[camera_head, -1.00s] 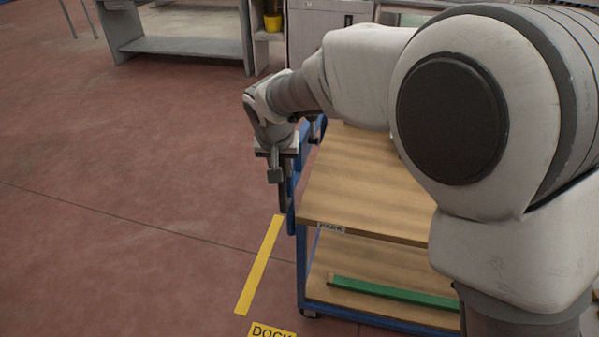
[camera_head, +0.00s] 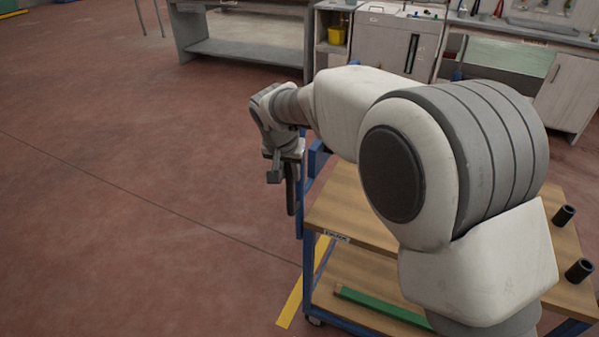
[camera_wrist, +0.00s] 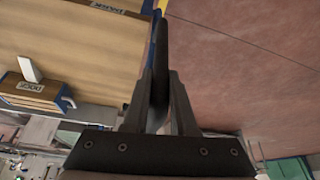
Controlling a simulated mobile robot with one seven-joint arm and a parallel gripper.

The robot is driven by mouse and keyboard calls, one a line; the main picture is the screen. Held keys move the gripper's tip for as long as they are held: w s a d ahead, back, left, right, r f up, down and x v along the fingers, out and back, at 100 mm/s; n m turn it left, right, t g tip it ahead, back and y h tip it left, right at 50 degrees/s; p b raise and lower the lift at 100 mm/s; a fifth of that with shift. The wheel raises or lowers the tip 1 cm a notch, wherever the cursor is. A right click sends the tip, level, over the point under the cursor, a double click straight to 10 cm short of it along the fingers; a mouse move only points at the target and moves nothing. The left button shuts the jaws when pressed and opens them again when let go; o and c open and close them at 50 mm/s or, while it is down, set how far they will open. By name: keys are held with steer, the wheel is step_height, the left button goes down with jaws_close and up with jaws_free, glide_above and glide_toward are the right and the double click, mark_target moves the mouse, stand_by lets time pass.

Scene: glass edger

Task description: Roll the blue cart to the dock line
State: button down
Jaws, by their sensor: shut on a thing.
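The blue cart (camera_head: 309,262) has a blue frame, a wooden top and a wooden lower shelf. The yellow dock line (camera_head: 290,308) is on the floor at the cart's left end. Its near part lies left of the cart's corner post and its far part shows behind the post, inside the frame.
A green bar (camera_head: 380,305) lies on the lower shelf. Two dark cylinders (camera_head: 564,215) stand on the top at the right. Grey benches (camera_head: 245,50) and cabinets (camera_head: 395,40) line the back. The red floor at left is clear.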

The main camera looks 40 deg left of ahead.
steer(key=shift+s+a, duration=0.15)
steer(key=shift+a, duration=0.35)
steer(key=c, duration=0.7)
jaws_free()
steer(key=p+v, duration=0.2)
steer(key=v, duration=1.5)
steer(key=shift+s+d+r+p, duration=0.1)
steer(key=shift+d+r+p, duration=0.1)
steer(key=shift+p, duration=0.15)
